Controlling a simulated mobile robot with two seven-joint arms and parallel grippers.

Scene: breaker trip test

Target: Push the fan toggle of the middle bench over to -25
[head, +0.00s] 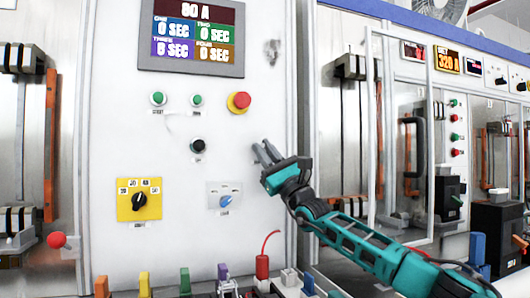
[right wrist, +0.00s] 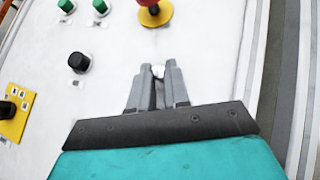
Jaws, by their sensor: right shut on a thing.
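The middle bench is a white upright panel (head: 110,120). My right gripper (head: 264,152) is at the panel's right side, below and right of the red mushroom button. In the right wrist view my right gripper (right wrist: 157,76) has its fingers close together on a small whitish tip, which I take for the fan toggle (right wrist: 158,71). The fingers hide most of the toggle, so its tilt cannot be read. In the head view the toggle is hidden behind the fingers. My left gripper is not in view.
The red mushroom button (head: 239,102), green buttons (head: 158,98), black knob (head: 198,146), yellow selector plate (head: 128,210) and blue knob (head: 225,202) are on the same panel. A display (head: 190,38) is above.

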